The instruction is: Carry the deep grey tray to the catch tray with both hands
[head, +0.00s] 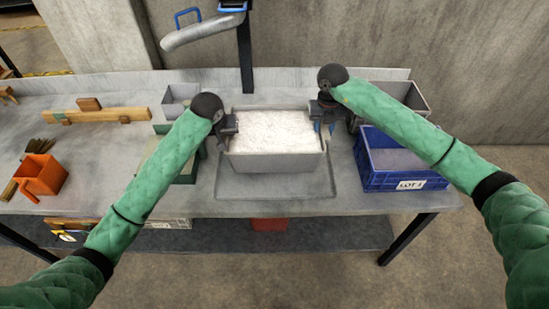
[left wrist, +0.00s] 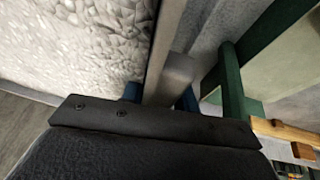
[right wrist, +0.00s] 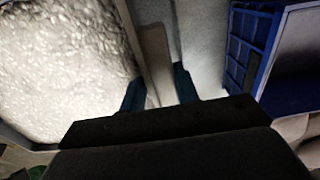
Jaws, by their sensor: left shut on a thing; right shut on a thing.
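The deep grey tray (head: 277,162) is full of white grain (head: 272,132) and sits over the shallow catch tray (head: 318,187) in the middle of the bench. I cannot tell whether it touches the catch tray. My left gripper (head: 224,135) is shut on its left wall, which also shows in the left wrist view (left wrist: 165,45). My right gripper (head: 322,117) is shut on its right wall, seen in the right wrist view (right wrist: 156,60). The fingertips are partly hidden behind the gripper bodies in both wrist views.
A blue crate (head: 405,180) labelled LOT 3 stands close on the right, with a grey bin (head: 408,97) behind it. A green frame (head: 184,172) stands close on the left. An orange container (head: 42,174) and a wooden bar (head: 105,115) lie further left. A spout (head: 203,32) hangs behind.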

